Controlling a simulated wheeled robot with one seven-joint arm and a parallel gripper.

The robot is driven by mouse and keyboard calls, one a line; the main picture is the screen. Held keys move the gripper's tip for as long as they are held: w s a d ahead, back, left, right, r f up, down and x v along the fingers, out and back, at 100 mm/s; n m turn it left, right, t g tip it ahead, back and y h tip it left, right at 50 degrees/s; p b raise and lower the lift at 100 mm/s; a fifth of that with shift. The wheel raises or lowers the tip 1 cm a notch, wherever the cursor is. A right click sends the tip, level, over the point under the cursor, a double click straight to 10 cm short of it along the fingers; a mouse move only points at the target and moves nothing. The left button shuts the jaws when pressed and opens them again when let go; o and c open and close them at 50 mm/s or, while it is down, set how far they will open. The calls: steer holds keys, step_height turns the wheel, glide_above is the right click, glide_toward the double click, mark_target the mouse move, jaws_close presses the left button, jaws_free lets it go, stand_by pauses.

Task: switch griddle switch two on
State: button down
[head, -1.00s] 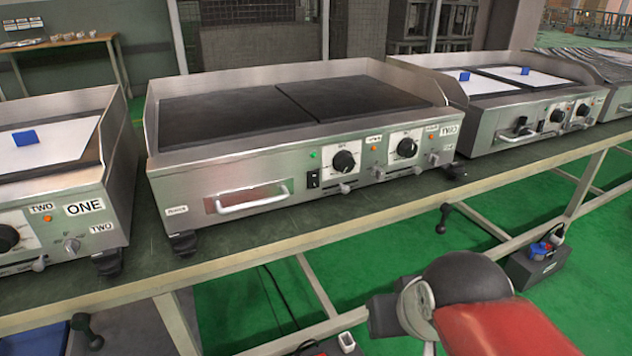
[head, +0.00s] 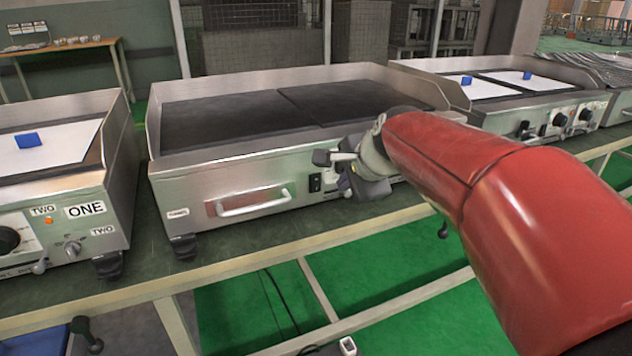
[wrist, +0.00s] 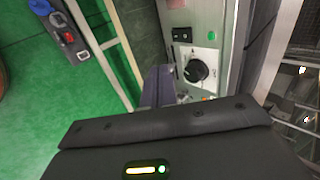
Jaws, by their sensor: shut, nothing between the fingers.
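The middle griddle (head: 230,187) is a steel unit with two dark plates. In the head view my gripper (head: 345,184) is in front of its control panel, and my arm hides the dials and small toggle switches on the right. In the wrist view my gripper (wrist: 158,74) is shut and empty, beside a black dial (wrist: 196,71) on a white plate. A black rocker switch (wrist: 181,34) shows beyond the dial; it also shows in the head view (head: 315,183). Toggle levers near the fingers are mostly hidden. I cannot tell whether the fingers touch anything.
The griddle has a front drawer handle (head: 252,201). It stands on a long dark bench (head: 240,240). Another griddle labelled ONE (head: 65,225) stands at left, and one with white plates (head: 500,100) at right. Green floor (head: 400,270) lies below the bench.

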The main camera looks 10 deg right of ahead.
mark_target(316, 183)
steer(key=shift+f, duration=0.1)
steer(key=x, duration=1)
steer(key=shift+w+f, duration=0.15)
steer(key=shift+w+a+p, duration=0.2)
steer(key=shift+w, duration=0.35)
steer(key=shift+w+a+p, duration=0.15)
steer(key=shift+w+a, duration=0.05)
steer(key=shift+w, duration=0.4)
steer(key=shift+w+a, duration=0.15)
steer(key=shift+w, duration=0.35)
steer(key=shift+w+a+f, duration=0.1)
steer(key=shift+w, duration=0.1)
